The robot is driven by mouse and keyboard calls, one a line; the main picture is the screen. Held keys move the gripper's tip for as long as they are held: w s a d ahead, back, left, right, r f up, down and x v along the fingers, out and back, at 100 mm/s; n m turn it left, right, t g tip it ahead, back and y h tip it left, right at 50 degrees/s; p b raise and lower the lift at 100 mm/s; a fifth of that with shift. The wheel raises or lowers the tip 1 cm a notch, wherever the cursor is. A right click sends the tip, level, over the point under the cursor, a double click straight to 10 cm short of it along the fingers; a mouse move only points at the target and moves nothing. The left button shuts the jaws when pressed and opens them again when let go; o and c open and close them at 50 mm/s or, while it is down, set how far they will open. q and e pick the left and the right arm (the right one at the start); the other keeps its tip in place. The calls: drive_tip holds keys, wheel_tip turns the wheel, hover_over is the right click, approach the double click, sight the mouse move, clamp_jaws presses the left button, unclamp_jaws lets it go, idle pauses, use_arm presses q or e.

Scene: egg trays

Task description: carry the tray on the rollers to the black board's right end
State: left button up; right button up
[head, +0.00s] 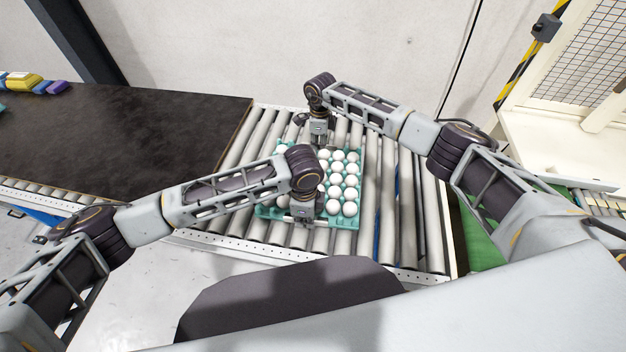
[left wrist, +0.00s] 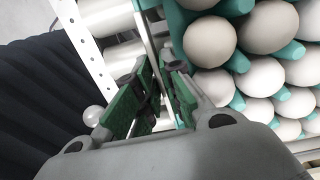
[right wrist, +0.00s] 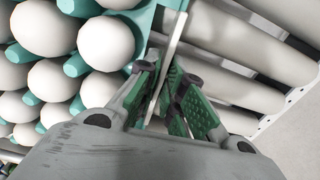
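The teal egg tray (head: 258,211), filled with white eggs, sits on the rollers (head: 400,222), left of their right end. My left gripper (head: 303,218) is at its near edge and my right gripper (head: 319,140) at its far edge, both pointing down. In the left wrist view the pale upright edge strip of the tray runs between the fingers (left wrist: 160,75), which are close together around it. In the right wrist view a similar strip runs between the narrowly spaced fingers (right wrist: 160,80). Both look shut on the tray; finger contact is partly hidden.
The black board (head: 130,135) lies left of the rollers, its right end bare beside them. Yellow and purple items (head: 28,82) stand at its far left. A white frame with mesh (head: 590,70) stands at the back right.

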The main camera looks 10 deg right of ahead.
use_arm(q)
clamp_jaws()
use_arm(e)
clamp_jaws()
use_arm(q)
drive_tip(key=shift+r, duration=0.1)
use_arm(e)
drive_tip(key=shift+w+r, duration=0.1)
drive_tip(key=shift+r, duration=0.05)
use_arm(q)
drive_tip(key=shift+w, duration=0.1)
